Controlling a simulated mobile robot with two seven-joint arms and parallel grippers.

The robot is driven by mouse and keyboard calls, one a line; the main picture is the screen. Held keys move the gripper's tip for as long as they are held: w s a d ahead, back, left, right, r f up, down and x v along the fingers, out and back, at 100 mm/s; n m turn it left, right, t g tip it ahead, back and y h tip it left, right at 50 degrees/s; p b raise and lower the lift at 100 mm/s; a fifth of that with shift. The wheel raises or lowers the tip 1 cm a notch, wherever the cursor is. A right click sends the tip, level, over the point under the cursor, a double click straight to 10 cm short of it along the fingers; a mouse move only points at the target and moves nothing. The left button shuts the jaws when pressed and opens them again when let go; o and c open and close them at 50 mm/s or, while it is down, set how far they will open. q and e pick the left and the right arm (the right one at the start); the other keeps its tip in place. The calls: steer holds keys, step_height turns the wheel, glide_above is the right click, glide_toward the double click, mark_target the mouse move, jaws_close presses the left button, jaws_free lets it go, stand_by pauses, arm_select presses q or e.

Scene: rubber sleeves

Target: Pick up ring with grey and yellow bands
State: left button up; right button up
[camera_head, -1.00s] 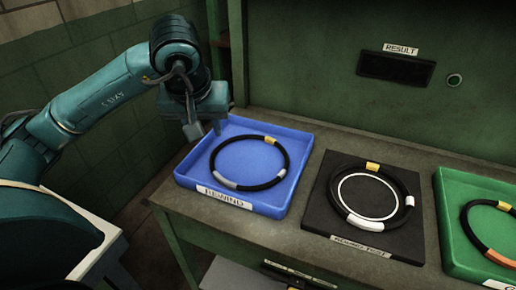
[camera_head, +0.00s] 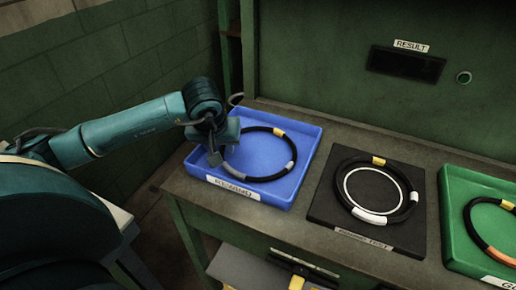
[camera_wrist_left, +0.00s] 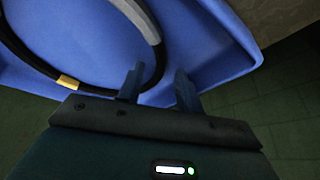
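The black ring with grey and yellow bands (camera_head: 262,180) lies in the blue tray (camera_head: 311,152) in the head view. Its yellow band shows at the back and grey on the right and front left. My left gripper (camera_head: 214,158) is at the ring's left side, covering part of it. In the left wrist view, the gripper (camera_wrist_left: 158,84) has its two fingers apart, with the ring (camera_wrist_left: 159,55) curving toward the gap between them. I cannot tell whether the fingers straddle it. The yellow band is left and the grey band at the top there. My right gripper is not in view.
A black fixture plate (camera_head: 322,213) right of the blue tray holds another ring (camera_head: 343,172) with yellow and white bands. A green tray (camera_head: 452,229) at the far right holds a ring with an orange band. A green panel (camera_head: 330,60) stands behind the bench.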

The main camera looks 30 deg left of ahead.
arm_select(q)
steer(key=shift+c, duration=0.2)
jaws_close()
stand_by(0.5)
